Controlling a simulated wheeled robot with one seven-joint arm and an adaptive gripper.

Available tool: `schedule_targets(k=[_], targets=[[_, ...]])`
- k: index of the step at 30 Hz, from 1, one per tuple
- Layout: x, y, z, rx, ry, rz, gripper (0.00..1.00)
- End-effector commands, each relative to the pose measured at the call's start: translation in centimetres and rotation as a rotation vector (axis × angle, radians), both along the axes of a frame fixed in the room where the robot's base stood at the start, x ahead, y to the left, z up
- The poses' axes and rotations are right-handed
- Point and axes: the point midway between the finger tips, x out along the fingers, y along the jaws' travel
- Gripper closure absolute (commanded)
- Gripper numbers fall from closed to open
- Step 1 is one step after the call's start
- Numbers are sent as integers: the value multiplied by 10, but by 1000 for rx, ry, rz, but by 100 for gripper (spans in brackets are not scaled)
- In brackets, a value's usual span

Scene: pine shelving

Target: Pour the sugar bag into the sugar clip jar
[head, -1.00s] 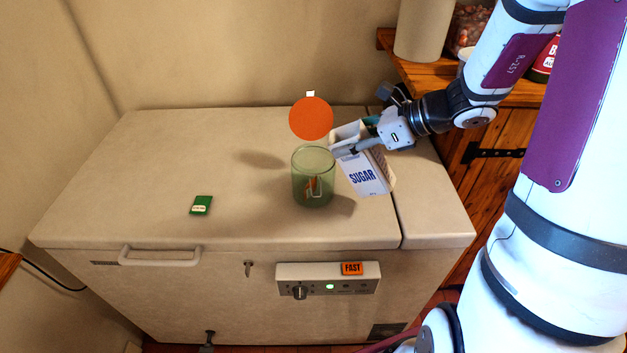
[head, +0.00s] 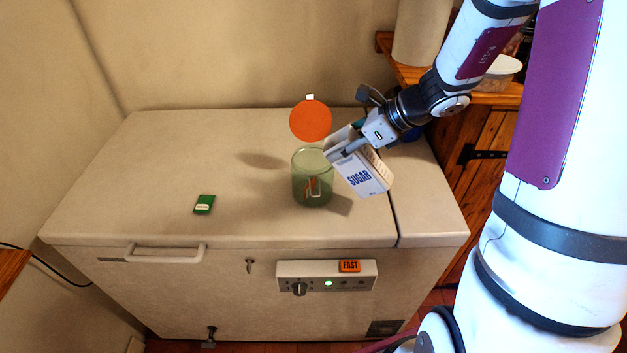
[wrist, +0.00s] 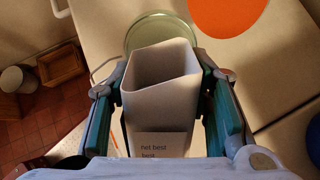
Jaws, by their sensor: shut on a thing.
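The sugar bag (head: 360,177), white with blue lettering, is held by my gripper (head: 350,147) beside and slightly above the jar. The bag tilts with its open top toward the jar. In the wrist view the bag (wrist: 163,72) is gripped between my gripper's two fingers (wrist: 163,88), and its open mouth faces the jar rim. The sugar clip jar (head: 312,185) is green glass and stands on the chest freezer; its orange round lid (head: 310,121) is swung up behind it. In the wrist view the jar (wrist: 160,30) is partly hidden by the bag. No sugar stream shows.
The chest freezer top (head: 150,180) is mostly clear, with a small green packet (head: 204,204) at left. A wooden shelf unit (head: 480,140) holding a pale container (head: 422,30) stands at the right. The wall is close behind.

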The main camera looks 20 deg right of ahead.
Motion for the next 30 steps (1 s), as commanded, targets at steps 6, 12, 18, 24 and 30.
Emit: schedule_targets(k=[6, 12, 18, 24, 30], targets=[[1, 1, 0, -20, 15, 1, 100], [2, 1, -1, -20, 15, -1, 100], [1, 2, 0, -29, 26, 1, 100], [1, 3, -1, -59, 51, 2, 100], [2, 4, -2, -85, 77, 2, 100]])
